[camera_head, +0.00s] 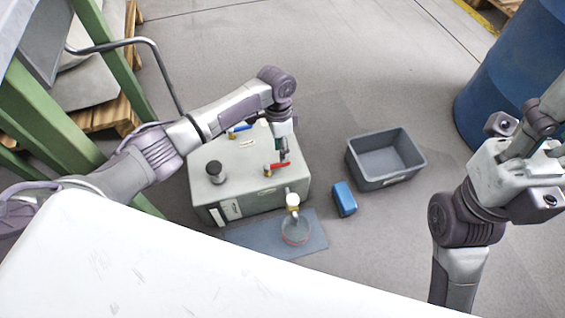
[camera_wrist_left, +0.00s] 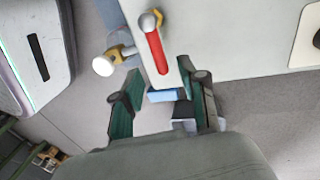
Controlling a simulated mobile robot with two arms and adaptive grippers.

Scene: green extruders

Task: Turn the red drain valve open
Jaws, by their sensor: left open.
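The red drain valve lever (camera_head: 278,167) sits by a brass fitting on top of a pale grey-green tank (camera_head: 230,175). In the left wrist view the red lever (camera_wrist_left: 157,52) points from its pivot toward my fingers. My left gripper (camera_head: 284,156) is above the tank, close to the lever. Its green-padded fingers (camera_wrist_left: 163,105) are apart, with the lever's free end just beyond the gap between them; I cannot tell whether they touch. My right gripper (camera_head: 540,165) is at the far right, away from the tank, its fingers unclear.
A blue-handled valve (camera_head: 240,128) and black cap (camera_head: 215,172) are on the tank. A blue box (camera_head: 344,199), grey bin (camera_head: 377,182) and blue drum (camera_head: 515,75) stand right.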

